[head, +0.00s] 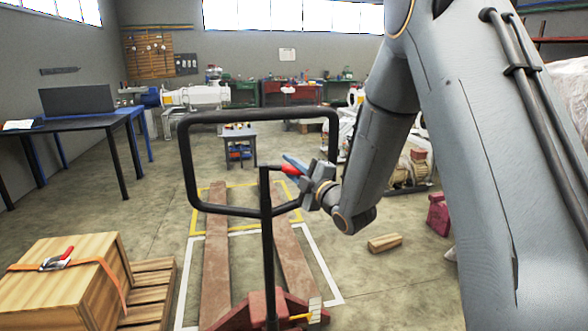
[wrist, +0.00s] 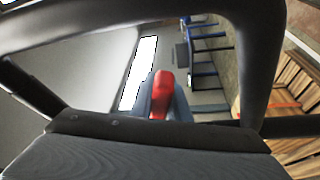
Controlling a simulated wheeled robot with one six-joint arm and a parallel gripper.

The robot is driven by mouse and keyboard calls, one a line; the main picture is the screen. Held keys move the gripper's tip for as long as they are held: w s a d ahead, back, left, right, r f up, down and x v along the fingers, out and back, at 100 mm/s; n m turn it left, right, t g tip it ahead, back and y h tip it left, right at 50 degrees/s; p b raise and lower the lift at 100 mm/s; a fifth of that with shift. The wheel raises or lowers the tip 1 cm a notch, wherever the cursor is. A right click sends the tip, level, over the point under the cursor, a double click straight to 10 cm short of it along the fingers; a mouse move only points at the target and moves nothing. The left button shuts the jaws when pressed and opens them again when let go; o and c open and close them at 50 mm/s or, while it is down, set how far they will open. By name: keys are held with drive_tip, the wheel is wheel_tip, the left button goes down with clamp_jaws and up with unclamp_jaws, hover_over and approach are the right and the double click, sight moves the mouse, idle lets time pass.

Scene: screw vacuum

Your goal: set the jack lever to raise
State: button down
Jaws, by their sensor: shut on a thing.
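The pallet jack stands in front of me with its black loop handle (head: 187,165) upright on a black post (head: 267,255). The red-tipped jack lever (head: 290,170) sits inside the loop, near the top of the post. My gripper (head: 297,172) is at the lever from the right and is shut on it. In the wrist view the red lever (wrist: 162,95) stands between the blue-grey fingers (wrist: 160,108). The handle frame (wrist: 262,70) passes close around the gripper there. The lever's base is partly hidden by the fingers.
The jack's reddish forks (head: 215,260) lie along the floor, pointing away from me. A wooden crate (head: 60,275) on a pallet with an orange strap is at lower left. A dark table (head: 85,122) stands at left. A small wood block (head: 385,243) lies on the floor at right.

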sight(301, 174)
drive_tip(key=shift+f, duration=0.1)
drive_tip(key=c, duration=1.7)
unclamp_jaws()
drive_tip(key=shift+s+d, duration=0.3)
drive_tip(key=shift+s, duration=0.15)
drive_tip(key=b+v, duration=0.2)
drive_tip(key=v, duration=0.4)
drive_tip(key=shift+s+d+f, duration=0.1)
drive_tip(key=shift+s+f, duration=0.05)
drive_tip(key=shift+s, duration=0.2)
